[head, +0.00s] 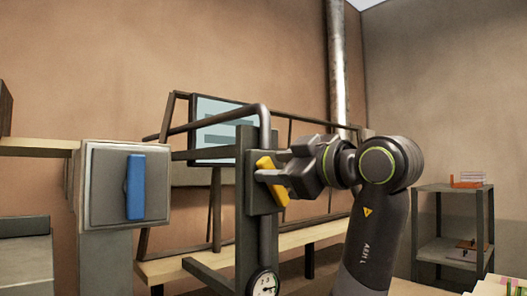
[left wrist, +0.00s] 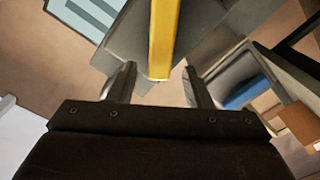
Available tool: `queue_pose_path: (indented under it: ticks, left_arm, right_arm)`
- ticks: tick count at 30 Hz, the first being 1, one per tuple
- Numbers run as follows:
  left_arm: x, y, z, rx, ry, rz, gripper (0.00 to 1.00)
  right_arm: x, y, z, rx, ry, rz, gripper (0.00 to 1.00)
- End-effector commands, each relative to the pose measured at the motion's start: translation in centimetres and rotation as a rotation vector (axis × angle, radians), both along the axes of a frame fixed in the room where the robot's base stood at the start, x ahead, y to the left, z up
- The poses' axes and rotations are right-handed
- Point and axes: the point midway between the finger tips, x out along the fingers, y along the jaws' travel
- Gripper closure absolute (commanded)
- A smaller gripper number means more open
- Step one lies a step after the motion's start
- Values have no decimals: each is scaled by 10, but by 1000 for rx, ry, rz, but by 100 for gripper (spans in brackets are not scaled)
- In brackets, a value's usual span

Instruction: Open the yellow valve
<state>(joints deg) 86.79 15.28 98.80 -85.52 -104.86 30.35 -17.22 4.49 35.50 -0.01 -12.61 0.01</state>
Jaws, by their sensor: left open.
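The yellow valve handle (head: 267,165) is a flat bar, tilted from upper left to lower right, on a dark grey box fixed to an upright post. My left gripper (head: 276,166) is right at it, coming from the right, and hides the handle's middle. In the left wrist view the handle (left wrist: 164,40) reaches down toward the gap between the two open fingers (left wrist: 160,82), with clear space on both sides. I cannot tell whether any finger touches it. My right gripper is not in view.
A blue handle (head: 135,187) stands upright on a grey box at the left. A dark pipe (head: 262,125) runs by the valve post, with a round gauge (head: 263,284) below. A wooden bench (head: 190,266) and framed panel (head: 215,115) are behind. A shelf (head: 452,190) stands at the right.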

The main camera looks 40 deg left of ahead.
Motion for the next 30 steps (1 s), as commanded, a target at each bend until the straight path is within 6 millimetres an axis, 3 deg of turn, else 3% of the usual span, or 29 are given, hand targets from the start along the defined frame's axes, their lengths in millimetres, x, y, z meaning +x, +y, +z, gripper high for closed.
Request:
queue_pose_path:
  ticks: [1, 7, 20, 30]
  left_arm:
    - [0, 10, 4, 1, 1, 4, 55]
    - [3, 33, 2, 1, 0, 2, 55]
    - [3, 40, 0, 0, -1, -1, 55]
    - [3, 40, 0, 1, 0, -1, 99]
  right_arm:
    - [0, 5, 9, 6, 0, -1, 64]
    - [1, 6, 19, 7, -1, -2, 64]
    - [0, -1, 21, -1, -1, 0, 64]
    - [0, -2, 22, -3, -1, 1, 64]
